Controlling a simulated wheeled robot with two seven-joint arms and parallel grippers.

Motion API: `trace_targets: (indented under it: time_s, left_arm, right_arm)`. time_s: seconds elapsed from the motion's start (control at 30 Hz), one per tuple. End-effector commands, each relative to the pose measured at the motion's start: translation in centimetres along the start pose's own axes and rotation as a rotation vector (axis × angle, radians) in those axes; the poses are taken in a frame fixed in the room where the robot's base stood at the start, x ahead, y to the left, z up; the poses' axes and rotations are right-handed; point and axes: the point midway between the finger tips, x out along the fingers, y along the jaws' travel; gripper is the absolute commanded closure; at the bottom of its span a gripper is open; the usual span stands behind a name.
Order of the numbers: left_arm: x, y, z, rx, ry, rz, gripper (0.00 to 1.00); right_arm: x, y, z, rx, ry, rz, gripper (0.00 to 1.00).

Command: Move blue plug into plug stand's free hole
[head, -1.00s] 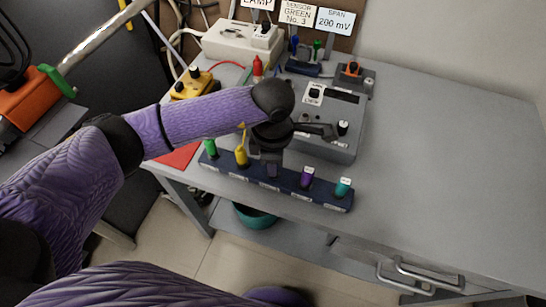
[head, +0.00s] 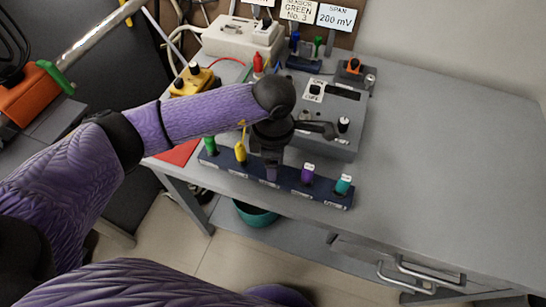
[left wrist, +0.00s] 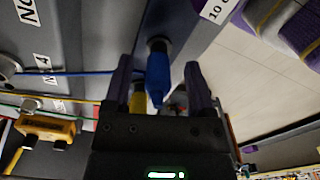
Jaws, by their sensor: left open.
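The long dark blue plug stand (head: 225,166) lies along the table's front edge. Green (head: 210,145), yellow (head: 240,152), purple (head: 307,172) and teal (head: 343,184) plugs stand in it. My left gripper (head: 270,172) points down at the stand between the yellow and purple plugs and hides the stand's middle. In the left wrist view, the blue plug (left wrist: 158,74) shows between the open fingers of my left gripper (left wrist: 162,82), with a gap on the right side. The stand's free hole cannot be made out. My right gripper is not in view.
A grey instrument box (head: 335,148) stands close behind the gripper. A smaller stand (head: 303,66) with blue and green plugs is at the back. A yellow box (head: 196,82) and a white box (head: 240,40) with cables are at back left. The table's right half is clear.

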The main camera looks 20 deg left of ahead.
Motion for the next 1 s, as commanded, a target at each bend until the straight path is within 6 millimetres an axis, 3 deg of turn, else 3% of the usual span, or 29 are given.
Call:
trace_targets:
  time_s: [0.03,0.1,0.33,0.9,1.0]
  left_arm:
    - [-2.2,0.1,0.1,0.002,-0.005,0.009,0.29]
    - [-4.3,0.1,0.1,0.002,-0.004,0.009,0.29]
    - [-8.7,0.1,0.1,0.0,-0.001,0.006,0.29]
    - [-9.2,0.0,0.2,0.001,-0.002,0.002,0.29]
    - [-8.7,-1.3,2.1,0.016,-0.102,-0.045,0.29]
  right_arm:
    - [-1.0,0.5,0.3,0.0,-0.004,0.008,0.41]
    - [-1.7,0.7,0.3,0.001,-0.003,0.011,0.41]
    - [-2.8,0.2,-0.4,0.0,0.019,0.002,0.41]
    - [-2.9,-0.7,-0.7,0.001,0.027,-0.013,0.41]
    - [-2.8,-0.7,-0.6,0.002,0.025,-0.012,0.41]
